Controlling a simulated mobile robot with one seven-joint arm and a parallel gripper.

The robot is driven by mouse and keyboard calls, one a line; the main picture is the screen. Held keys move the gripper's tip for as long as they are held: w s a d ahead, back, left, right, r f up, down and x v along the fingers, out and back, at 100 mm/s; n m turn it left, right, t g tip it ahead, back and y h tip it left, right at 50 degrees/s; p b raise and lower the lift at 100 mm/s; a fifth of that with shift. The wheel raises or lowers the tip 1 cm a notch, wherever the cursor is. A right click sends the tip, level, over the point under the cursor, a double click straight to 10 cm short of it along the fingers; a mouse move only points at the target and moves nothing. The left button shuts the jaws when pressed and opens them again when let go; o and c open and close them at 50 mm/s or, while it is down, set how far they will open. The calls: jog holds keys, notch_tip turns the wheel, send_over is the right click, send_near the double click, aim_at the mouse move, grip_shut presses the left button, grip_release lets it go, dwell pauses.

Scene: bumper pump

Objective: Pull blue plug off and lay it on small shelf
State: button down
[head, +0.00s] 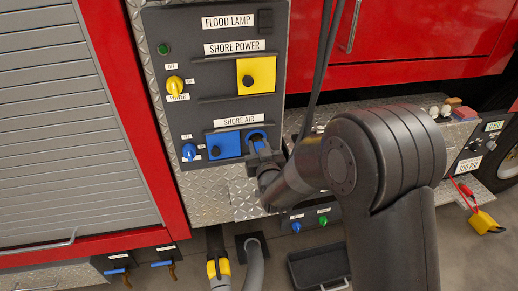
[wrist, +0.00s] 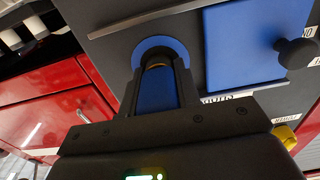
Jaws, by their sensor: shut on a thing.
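The blue plug (wrist: 155,88) sits between my gripper's fingers in the wrist view, against the round blue shore air socket (wrist: 150,46) on the dark panel. My gripper (wrist: 157,70) is shut on the plug, one dark finger on each side. In the head view the blue plug (head: 257,138) shows at the SHORE AIR row, and my gripper (head: 262,152) reaches it from the lower right. The plug appears still at the socket; its inner end is hidden. A diamond-plate ledge (head: 425,120) lies to the right; I cannot tell whether it is the small shelf.
A blue flap (head: 224,145) with a black knob is left of the socket. A yellow flap (head: 256,74) and blue knob (head: 189,151) are on the same panel. Dark hoses (head: 322,75) hang close to my arm. Small items (head: 440,110) sit on the ledge. Red cabinets stand above.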

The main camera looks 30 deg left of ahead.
jog(key=shift+v, duration=2.85)
jog(key=shift+r, duration=0.1)
